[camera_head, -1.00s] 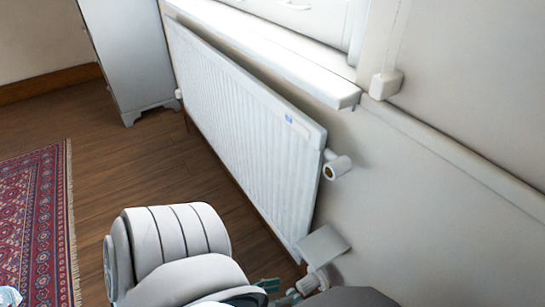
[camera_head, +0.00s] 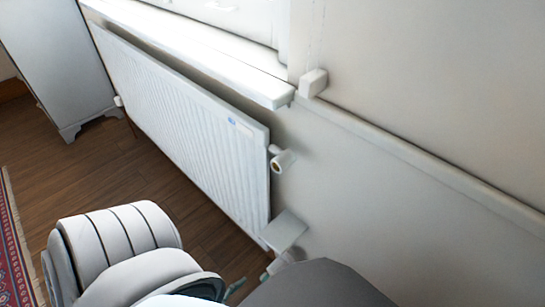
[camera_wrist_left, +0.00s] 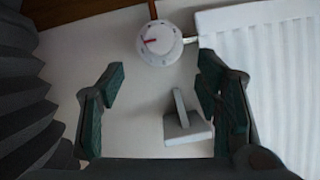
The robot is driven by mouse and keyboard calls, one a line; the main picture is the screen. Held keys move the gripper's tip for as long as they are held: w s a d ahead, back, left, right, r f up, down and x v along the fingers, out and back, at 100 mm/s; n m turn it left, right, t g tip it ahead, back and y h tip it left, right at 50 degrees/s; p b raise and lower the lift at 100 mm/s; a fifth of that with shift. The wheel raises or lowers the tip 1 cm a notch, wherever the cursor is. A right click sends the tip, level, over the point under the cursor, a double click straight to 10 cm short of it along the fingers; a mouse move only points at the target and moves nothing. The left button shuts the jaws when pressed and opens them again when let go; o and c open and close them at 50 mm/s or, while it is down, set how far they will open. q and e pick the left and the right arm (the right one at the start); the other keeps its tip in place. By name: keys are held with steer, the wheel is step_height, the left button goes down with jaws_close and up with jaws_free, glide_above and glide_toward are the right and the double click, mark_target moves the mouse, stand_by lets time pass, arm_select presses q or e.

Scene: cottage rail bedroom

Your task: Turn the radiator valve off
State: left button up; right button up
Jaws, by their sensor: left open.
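The radiator valve (camera_wrist_left: 159,43) is a round white knob with a red mark, at the top middle of the left wrist view. It joins the lower corner of the white radiator (camera_wrist_left: 265,65) by a short pipe. My left gripper (camera_wrist_left: 162,69) is open and empty, its dark green fingers on either side of the view with the knob beyond and between their tips, apart from them. In the head view the radiator (camera_head: 185,115) stands under the window sill. The gripper is mostly hidden there by my own arm, with only a teal bit of finger (camera_head: 234,288) showing.
A white fitting (camera_head: 284,162) with a brass-coloured end sticks out at the radiator's upper near corner. A pale plate (camera_head: 285,230) is below it. A grey cabinet (camera_head: 58,65) stands at the far left.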

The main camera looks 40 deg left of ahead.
mark_target(271, 274)
arm_select(q)
steer(key=b+x, duration=0.1)
steer(key=x, duration=0.3)
steer(key=b+x, duration=0.1)
steer(key=x, duration=0.2)
steer(key=shift+w+f+b, duration=0.25)
steer(key=shift+f+b, duration=0.1)
steer(key=b+x, duration=0.2)
steer(key=x, duration=0.3)
steer(key=shift+w+a, duration=0.1)
steer(key=shift+w, duration=0.25)
arm_select(e)
step_height(271, 274, up, 10)
steer(key=a+n, duration=0.1)
steer(key=shift+w+g, duration=0.4)
arm_select(q)
steer(key=shift+c, duration=0.2)
arm_select(e)
steer(key=shift+a, duration=0.1)
arm_select(q)
steer(key=c, duration=1.1)
